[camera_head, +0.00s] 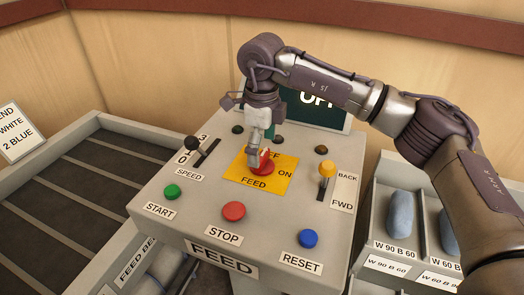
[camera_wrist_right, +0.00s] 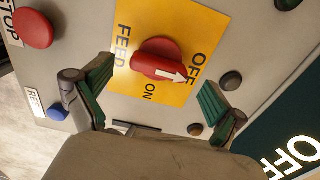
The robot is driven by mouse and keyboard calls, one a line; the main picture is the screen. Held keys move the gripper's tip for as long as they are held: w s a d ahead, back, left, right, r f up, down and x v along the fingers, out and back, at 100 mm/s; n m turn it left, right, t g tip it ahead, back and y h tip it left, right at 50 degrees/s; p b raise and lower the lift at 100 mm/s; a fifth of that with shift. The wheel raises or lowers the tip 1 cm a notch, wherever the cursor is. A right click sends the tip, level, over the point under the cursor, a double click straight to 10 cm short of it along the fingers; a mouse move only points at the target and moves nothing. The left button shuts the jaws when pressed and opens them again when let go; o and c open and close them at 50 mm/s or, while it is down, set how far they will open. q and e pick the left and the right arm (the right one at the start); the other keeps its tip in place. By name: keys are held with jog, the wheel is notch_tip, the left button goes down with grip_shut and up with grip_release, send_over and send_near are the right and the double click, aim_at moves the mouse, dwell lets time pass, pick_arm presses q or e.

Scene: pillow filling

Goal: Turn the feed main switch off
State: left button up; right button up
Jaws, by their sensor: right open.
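The feed main switch (camera_head: 263,165) is a red rotary knob on a yellow plate (camera_head: 280,182) marked OFF, ON and FEED. In the right wrist view the knob (camera_wrist_right: 158,60) carries a white arrow that points toward the OFF label. My right gripper (camera_head: 260,150) is over the switch, pointing down, and partly hides the plate in the head view. In the right wrist view its green-padded fingers (camera_wrist_right: 157,92) are spread wide, with the knob between and beyond them; I see no contact. My left gripper is not in view.
Around the plate are a speed lever (camera_head: 194,143), an orange-topped BACK/FWD lever (camera_head: 327,168), and green START (camera_head: 172,191), red STOP (camera_head: 233,211) and blue RESET (camera_head: 308,238) buttons. A dark display (camera_head: 337,112) behind reads OFF, partly hidden by my arm. Bins (camera_head: 400,250) stand at right.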

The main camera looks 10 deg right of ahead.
aim_at(262, 155)
notch_tip(262, 155, up, 11)
jog(key=shift+f, duration=0.2)
